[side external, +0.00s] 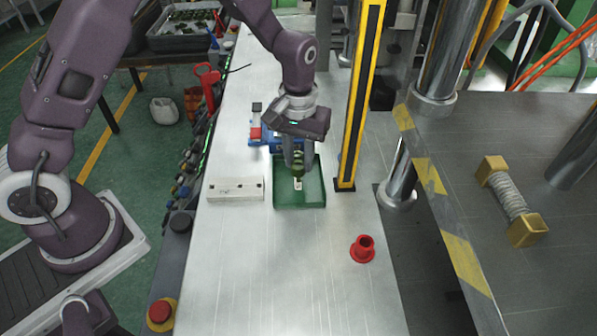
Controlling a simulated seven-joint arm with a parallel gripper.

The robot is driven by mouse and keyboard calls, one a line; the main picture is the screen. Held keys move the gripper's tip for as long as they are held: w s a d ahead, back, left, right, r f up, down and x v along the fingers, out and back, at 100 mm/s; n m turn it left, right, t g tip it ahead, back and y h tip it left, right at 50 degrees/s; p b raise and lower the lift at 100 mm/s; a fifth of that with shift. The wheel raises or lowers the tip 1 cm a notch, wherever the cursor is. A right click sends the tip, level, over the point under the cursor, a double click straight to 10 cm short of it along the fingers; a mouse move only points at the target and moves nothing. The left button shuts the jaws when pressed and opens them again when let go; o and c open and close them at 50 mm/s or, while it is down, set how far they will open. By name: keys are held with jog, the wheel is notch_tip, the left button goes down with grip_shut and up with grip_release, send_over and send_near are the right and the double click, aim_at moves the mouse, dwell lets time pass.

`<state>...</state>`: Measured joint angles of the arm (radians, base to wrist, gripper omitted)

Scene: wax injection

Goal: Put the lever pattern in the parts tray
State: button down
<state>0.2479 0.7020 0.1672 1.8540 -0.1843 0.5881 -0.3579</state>
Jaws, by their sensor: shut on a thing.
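The parts tray seems to be the green shallow tray (285,197) on the metal bench. My gripper (298,168) points down over the back half of this tray. It is shut on a small dark green piece (298,161), which looks like the lever pattern. The fingers hide part of the piece. A small whitish bit (298,184) shows just below the fingertips; I cannot tell whether it belongs to the held piece or lies in the tray. I cannot tell whether the piece touches the tray floor.
A pale flat block (236,189) lies left of the tray. A blue fixture (258,138) with a red part stands behind. A yellow-black post (361,95) rises close on the right. The bench front is mostly clear.

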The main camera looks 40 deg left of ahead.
aim_at(299, 163)
notch_tip(299, 163, down, 4)
jog(key=shift+f, duration=0.1)
jog(key=c, duration=1.1)
grip_release()
